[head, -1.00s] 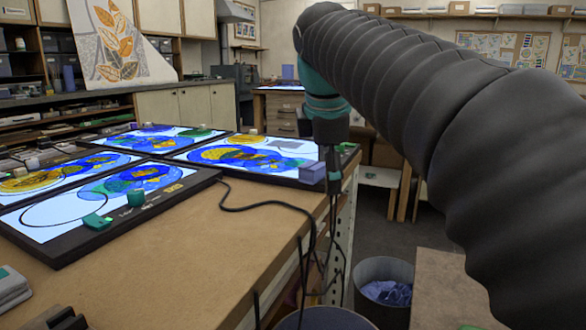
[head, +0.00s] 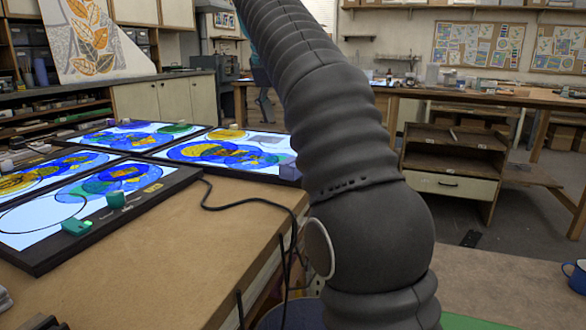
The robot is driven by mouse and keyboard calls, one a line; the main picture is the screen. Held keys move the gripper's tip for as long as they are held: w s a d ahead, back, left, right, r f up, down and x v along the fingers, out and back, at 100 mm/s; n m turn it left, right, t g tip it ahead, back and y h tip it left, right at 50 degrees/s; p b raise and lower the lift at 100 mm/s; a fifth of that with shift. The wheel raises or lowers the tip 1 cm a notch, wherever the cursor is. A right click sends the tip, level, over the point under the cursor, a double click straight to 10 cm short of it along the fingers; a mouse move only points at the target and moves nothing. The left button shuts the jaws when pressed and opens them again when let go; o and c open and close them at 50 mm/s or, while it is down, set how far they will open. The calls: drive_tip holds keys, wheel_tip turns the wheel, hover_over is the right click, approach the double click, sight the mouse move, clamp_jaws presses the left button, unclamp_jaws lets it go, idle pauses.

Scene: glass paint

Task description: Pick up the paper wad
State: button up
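I cannot make out a paper wad in the head view. My dark ribbed arm crosses the middle of the picture from the bottom right up to the top, and it covers part of the room behind it. My gripper does not show; the far end of the arm is out of the picture or hidden behind the nearer links.
Lit panels with blue and yellow glass (head: 220,153) lie on the brown workbench (head: 185,250), with a black cable (head: 240,207) beside them. A blue mug (head: 575,276) stands at the right edge on another tabletop (head: 510,285). A wooden cabinet (head: 452,185) stands behind.

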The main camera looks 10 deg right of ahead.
sight(293, 162)
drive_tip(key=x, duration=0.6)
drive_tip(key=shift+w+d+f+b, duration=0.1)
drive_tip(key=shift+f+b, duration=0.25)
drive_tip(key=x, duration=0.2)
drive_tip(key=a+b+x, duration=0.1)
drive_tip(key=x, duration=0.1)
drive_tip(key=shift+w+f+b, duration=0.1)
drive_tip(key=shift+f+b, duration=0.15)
drive_tip(key=shift+b, duration=0.05)
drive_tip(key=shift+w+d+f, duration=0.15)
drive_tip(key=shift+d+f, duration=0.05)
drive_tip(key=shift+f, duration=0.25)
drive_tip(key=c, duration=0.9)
